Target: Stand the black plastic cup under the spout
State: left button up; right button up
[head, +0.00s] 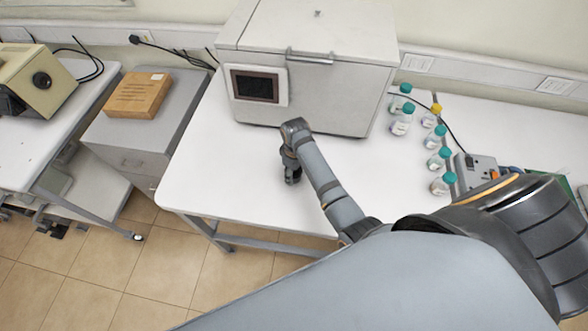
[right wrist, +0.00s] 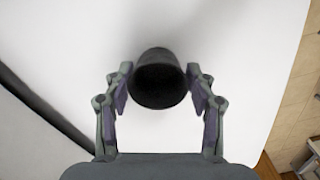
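A black cup (right wrist: 158,80) shows in the right wrist view, its dark open mouth facing the camera, over the white tabletop. My right gripper (right wrist: 158,84) has its two fingers apart, one on each side of the cup. A narrow gap seems to show between the cup and the fingers. In the head view my right gripper (head: 291,174) points down low over the table, in front of the white machine; I cannot clearly make out the cup there. I cannot make out a spout in either view. My left gripper is not in view.
The white machine (head: 345,95) with a small screen (head: 255,86) stands at the back of the white table (head: 225,175). Several teal-capped bottles (head: 402,122) and a grey device (head: 477,168) are to the right. The table left of the gripper is clear.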

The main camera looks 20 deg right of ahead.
jog(key=shift+o, duration=1.3)
jog(key=shift+s+r, duration=0.2)
jog(key=shift+s, duration=0.1)
jog(key=shift+w+f, duration=0.1)
jog(key=shift+w, duration=0.05)
notch_tip(320, 180, up, 2)
jog(key=shift+w+r+b, duration=0.15)
jog(key=shift+b, duration=0.3)
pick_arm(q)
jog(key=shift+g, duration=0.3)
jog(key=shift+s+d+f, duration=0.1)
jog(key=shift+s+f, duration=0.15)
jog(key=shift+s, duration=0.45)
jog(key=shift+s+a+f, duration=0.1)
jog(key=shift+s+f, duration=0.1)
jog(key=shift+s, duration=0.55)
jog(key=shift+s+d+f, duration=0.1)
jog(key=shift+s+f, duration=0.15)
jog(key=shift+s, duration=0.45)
pick_arm(e)
notch_tip(320, 180, up, 10)
jog(key=shift+s, duration=0.2)
